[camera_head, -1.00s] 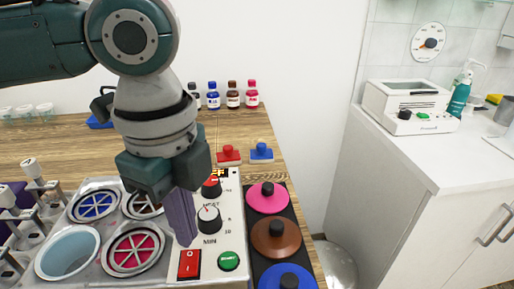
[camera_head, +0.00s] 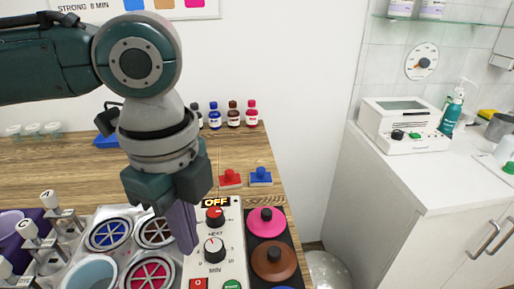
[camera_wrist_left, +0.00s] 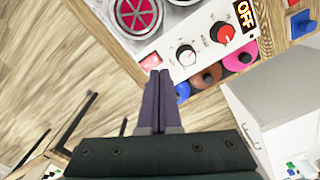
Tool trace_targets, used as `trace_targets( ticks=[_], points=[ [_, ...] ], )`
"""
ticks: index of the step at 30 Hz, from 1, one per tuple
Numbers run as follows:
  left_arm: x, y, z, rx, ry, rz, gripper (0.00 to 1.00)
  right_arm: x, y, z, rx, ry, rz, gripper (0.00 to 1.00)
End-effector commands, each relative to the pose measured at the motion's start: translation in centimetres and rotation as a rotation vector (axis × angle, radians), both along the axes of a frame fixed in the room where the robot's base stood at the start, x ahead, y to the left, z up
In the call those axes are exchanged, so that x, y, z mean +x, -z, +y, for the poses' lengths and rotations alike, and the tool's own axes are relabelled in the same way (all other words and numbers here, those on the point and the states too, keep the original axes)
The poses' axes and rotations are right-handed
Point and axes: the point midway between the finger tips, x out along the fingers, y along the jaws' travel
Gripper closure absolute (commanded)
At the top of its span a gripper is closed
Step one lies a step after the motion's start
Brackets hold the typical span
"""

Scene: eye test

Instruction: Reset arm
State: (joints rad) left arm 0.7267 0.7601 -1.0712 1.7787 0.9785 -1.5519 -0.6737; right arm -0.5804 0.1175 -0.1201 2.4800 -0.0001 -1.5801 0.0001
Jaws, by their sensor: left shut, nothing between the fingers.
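My left arm comes in from the left in the head view. Its gripper (camera_head: 188,246) is shut and empty, with dark purple fingers pointing down over the left edge of the white control panel (camera_head: 232,262). In the left wrist view the same fingers (camera_wrist_left: 161,75) lie together, their tips near the panel's edge in that picture. I cannot tell whether they touch anything. My right gripper is not in view.
The panel has a display reading OFF (camera_head: 216,202), a red-topped knob (camera_head: 215,217) and a white knob (camera_head: 214,250). Round cups with coloured inserts (camera_head: 109,234) stand left; pink (camera_head: 267,222) and brown (camera_head: 273,262) lids right. Bare wood (camera_head: 50,165) lies behind.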

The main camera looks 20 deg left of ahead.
Motion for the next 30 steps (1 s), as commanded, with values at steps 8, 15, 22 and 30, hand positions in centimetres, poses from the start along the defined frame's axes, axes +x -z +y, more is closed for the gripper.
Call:
trace_targets(
  ticks=[8, 15, 22, 30],
  points=[
    [0.0, 0.1, -0.1, -0.001, 0.0, 0.0, 1.0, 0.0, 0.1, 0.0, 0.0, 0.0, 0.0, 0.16],
    [-2.4, 1.3, -5.5, -0.118, -0.055, -0.039, 1.0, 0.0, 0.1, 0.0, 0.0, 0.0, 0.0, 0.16],
    [-5.8, 0.7, -10.9, -0.338, -0.455, -0.127, 1.0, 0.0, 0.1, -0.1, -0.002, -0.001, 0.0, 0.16],
    [-8.6, 0.5, -6.8, -0.349, -1.005, -0.19, 1.0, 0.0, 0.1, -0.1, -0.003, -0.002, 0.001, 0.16]
  ],
)
